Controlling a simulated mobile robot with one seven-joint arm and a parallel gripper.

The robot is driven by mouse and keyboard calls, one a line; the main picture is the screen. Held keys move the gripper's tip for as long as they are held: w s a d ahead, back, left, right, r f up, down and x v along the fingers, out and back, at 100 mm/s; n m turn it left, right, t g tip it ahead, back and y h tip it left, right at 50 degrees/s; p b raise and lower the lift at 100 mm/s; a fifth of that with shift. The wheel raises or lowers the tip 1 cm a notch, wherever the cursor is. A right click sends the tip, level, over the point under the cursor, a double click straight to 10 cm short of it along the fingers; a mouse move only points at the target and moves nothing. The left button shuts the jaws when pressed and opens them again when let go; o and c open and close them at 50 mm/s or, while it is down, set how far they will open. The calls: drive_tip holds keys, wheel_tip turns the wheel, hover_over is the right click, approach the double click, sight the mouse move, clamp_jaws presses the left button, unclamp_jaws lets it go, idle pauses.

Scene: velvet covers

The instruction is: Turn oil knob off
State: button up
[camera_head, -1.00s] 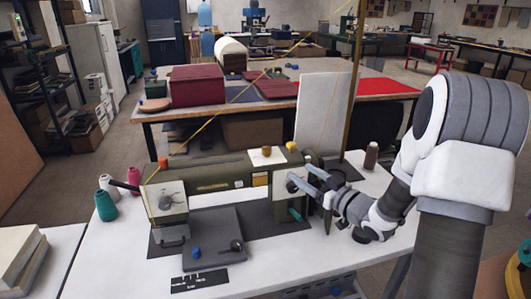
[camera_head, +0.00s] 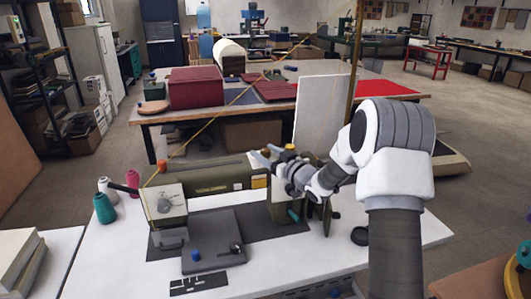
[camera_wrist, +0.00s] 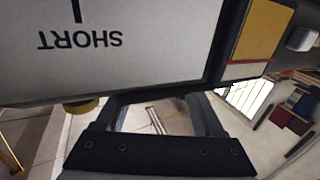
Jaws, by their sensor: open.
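A green sewing machine (camera_head: 205,179) stands on the white table. A yellow knob (camera_head: 290,148) is at its top right, partly behind my gripper. A teal knob (camera_head: 293,215) is low on its right part, and a blue knob (camera_head: 196,255) is on the grey plate in front. I cannot tell which knob is the oil knob. My gripper (camera_head: 266,155) is open and empty, pointing left over the machine's right part. In the wrist view, the gripper (camera_wrist: 158,112) faces a pale plate marked SHORT (camera_wrist: 80,40), upside down, with a yellow knob (camera_wrist: 82,105) at its edge.
Thread spools (camera_head: 104,208) stand at the table's left. A dark round piece (camera_head: 359,236) lies right of the machine. A yellow thread (camera_head: 210,120) runs slanting above the machine. A white upright board (camera_head: 320,115) stands behind. The table's front right is clear.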

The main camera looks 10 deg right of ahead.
clamp_jaws()
idle(0.4)
